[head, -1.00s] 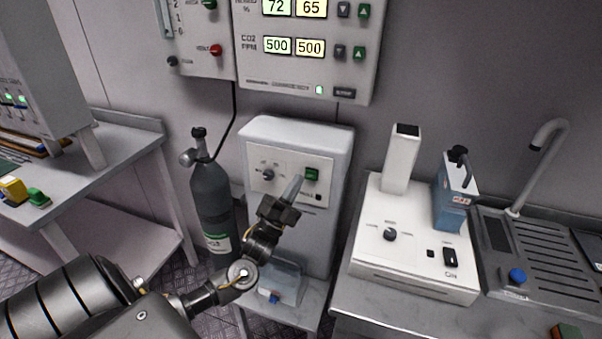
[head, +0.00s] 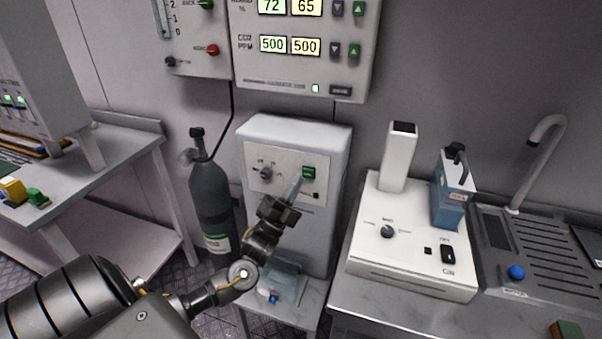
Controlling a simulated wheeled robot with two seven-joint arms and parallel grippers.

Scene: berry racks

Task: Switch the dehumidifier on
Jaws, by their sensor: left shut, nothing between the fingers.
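The dehumidifier seems to be the pale grey box (head: 301,133) on a low stand at the middle of the head view. Its white front panel has a dark knob (head: 265,173) on the left and a green button (head: 309,172) at the upper right. A small dark square (head: 316,195) sits below the button. My left gripper (head: 298,177) is shut and empty. Its fingertips are just left of the green button; I cannot tell whether they touch it. My right gripper is not in view.
A dark gas cylinder (head: 209,200) stands left of the box. A wall controller (head: 300,70) with number displays hangs above. A white instrument (head: 411,268) and a blue bottle-like device (head: 453,190) stand on the right bench. A clear container (head: 281,281) sits below the panel.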

